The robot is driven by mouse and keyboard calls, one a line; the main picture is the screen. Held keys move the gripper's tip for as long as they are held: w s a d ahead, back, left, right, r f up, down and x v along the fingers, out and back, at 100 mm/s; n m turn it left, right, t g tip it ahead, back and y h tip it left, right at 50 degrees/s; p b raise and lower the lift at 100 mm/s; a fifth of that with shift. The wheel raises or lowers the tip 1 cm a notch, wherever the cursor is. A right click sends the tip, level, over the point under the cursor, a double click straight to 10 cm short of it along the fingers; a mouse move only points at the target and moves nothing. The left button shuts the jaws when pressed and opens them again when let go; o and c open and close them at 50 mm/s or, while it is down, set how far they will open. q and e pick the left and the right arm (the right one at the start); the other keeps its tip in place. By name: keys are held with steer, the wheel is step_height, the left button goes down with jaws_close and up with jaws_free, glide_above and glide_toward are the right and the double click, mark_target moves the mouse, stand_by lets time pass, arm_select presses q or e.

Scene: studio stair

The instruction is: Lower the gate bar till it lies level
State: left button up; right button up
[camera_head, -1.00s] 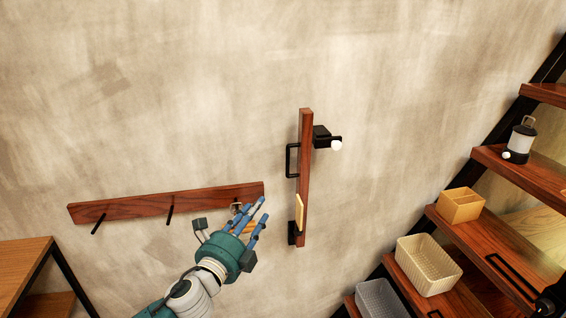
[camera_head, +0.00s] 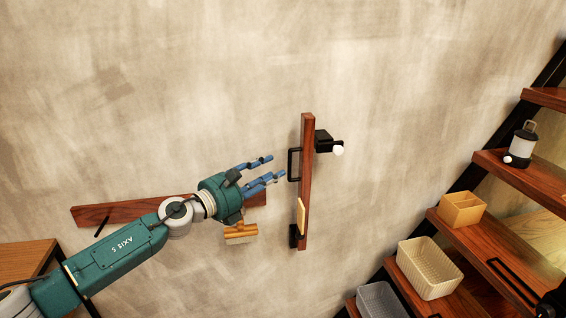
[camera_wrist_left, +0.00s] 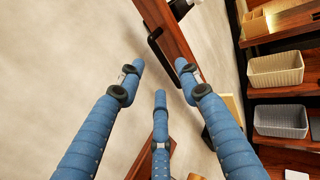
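The gate bar (camera_head: 307,205) is a reddish-brown wooden bar standing upright against the wall. A black handle (camera_head: 291,165) sticks out from its left side, and a pale yellow plate is low on its face. My left gripper (camera_head: 276,167) is open and empty, its blue fingers pointing right, with the tips just left of the handle. In the left wrist view the bar (camera_wrist_left: 170,30) runs past the fingertips, and the black handle (camera_wrist_left: 155,42) shows ahead of the spread fingers. I cannot tell whether a finger touches it. My right gripper is not seen.
A black bracket with a white knob (camera_head: 338,150) sits right of the bar's upper part. Stair shelves with baskets (camera_head: 428,265) stand right. The wall above is clear.

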arm_select(q)
steer(key=x, duration=0.5)
steer(key=shift+w+d, duration=0.25)
steer(key=shift+c, duration=0.3)
jaws_close()
